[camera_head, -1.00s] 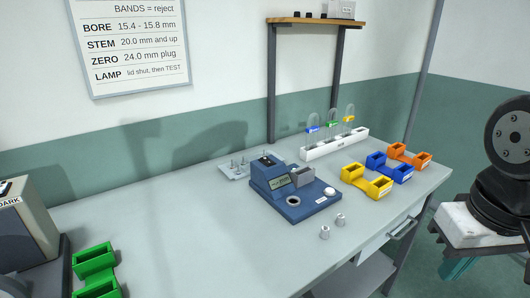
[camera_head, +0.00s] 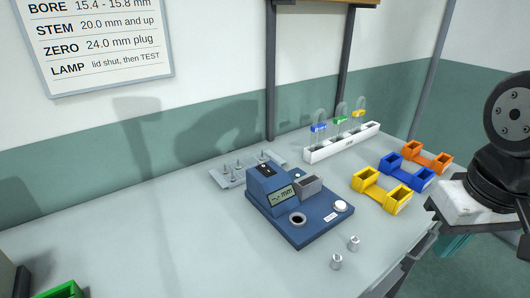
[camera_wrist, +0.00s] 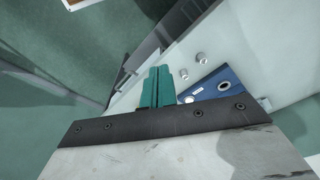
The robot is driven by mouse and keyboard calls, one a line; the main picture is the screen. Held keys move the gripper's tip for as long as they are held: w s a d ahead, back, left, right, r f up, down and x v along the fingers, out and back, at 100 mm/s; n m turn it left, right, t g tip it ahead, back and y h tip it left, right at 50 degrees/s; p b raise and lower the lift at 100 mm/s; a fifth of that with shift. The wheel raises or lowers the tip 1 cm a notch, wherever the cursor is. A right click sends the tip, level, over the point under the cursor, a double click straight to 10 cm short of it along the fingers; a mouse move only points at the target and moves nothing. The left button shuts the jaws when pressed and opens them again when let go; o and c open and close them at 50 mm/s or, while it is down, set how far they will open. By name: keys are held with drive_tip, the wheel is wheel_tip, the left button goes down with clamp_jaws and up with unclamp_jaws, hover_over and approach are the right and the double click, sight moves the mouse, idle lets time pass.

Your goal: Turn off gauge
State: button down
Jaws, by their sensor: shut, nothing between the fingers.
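The blue gauge (camera_head: 309,232) stands on the bench in the head view. Its tilted display (camera_head: 282,196) shows dashes and "mm". It has a dark-topped block at the back (camera_head: 265,168), a grey slotted block (camera_head: 309,186), a round socket (camera_head: 297,219) and a white round button (camera_head: 340,206). In the wrist view part of the gauge (camera_wrist: 224,85) shows beyond my gripper. My gripper (camera_wrist: 157,73) has teal fingers, shut with nothing between them. It is apart from the gauge, off to its right in the head view.
Two small metal plugs (camera_head: 345,252) stand in front of the gauge. Yellow (camera_head: 367,182), blue (camera_head: 418,180) and orange (camera_head: 440,161) holders lie to its right. A white rack (camera_head: 320,153) with glass bulbs stands behind. A plate with pins (camera_head: 225,178) is behind left. The left bench is mostly clear.

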drive_tip(key=w+a+r+n, duration=0.45)
drive_tip(key=w+n, duration=0.25)
drive_tip(key=w, duration=0.3)
drive_tip(key=r+n, duration=0.1)
drive_tip(key=n, duration=1.7)
hover_over(263, 166)
drive_tip(key=s+d, duration=0.1)
drive_tip(key=s, duration=0.1)
drive_tip(key=shift+w+r+y, duration=0.1)
drive_tip(key=shift+r+y, duration=0.1)
drive_tip(key=shift+y, duration=0.2)
drive_tip(key=f, duration=0.4)
drive_tip(key=w+f, duration=0.1)
drive_tip(key=f, duration=0.4)
drive_tip(key=a+f, duration=0.1)
drive_tip(key=f, duration=0.4)
drive_tip(key=shift+w, duration=0.2)
drive_tip(key=shift+d, duration=0.15)
